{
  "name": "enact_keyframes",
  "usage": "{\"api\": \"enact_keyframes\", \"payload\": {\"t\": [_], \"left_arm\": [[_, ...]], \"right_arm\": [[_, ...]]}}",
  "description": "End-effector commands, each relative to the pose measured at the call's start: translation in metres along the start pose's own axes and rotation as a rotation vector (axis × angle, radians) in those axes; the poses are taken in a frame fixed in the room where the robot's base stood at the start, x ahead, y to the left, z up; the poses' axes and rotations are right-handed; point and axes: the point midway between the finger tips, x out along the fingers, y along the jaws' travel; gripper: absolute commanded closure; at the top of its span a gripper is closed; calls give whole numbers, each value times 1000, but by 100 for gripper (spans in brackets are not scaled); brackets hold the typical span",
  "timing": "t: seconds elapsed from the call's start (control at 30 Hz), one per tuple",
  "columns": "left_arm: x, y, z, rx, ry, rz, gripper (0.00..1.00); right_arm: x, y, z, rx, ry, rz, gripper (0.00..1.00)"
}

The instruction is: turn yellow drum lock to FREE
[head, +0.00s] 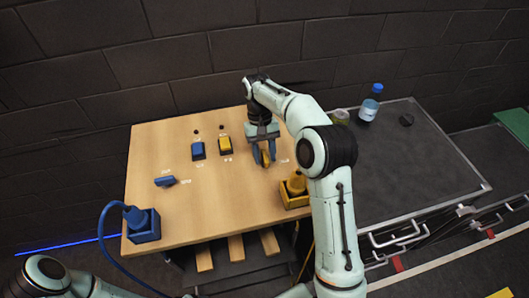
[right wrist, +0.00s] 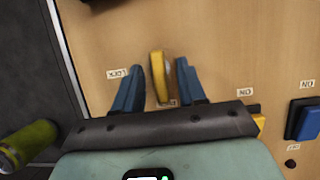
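The yellow drum lock (right wrist: 159,70) shows in the right wrist view as a narrow bar on the wooden board, its long side lined up with my fingers. It also shows small in the head view (head: 266,159). My right gripper (head: 264,161) is over it, open, with one blue finger on each side and a gap to each in the right wrist view (right wrist: 161,72). A LOCK label (right wrist: 118,73) lies left of the fingers. Another label (right wrist: 167,103) by the bar is partly hidden and unreadable. My left gripper is out of view.
On the wooden board (head: 215,205) are a blue switch (head: 198,150), a yellow switch (head: 225,145), a blue turn handle (head: 165,181), a blue plug box (head: 144,228) and a yellow box (head: 295,198). A bottle (head: 369,104) and green can (head: 340,117) stand on the dark bench at right.

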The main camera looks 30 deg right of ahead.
Motion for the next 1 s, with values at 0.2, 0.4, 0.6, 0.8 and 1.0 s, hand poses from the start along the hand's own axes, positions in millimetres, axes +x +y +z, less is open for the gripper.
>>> {"api": "enact_keyframes", "payload": {"t": [0.2,0.4,0.6,0.8,1.0], "left_arm": [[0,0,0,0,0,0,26],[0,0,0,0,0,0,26],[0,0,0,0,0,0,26],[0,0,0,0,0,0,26],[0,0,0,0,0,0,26]], "right_arm": [[-13,0,-1,1,4,0,60],[-43,0,-1,1,4,0,60],[-64,0,-2,0,3,0,60],[-74,0,0,0,0,0,60],[-75,0,0,0,0,0,60]]}}
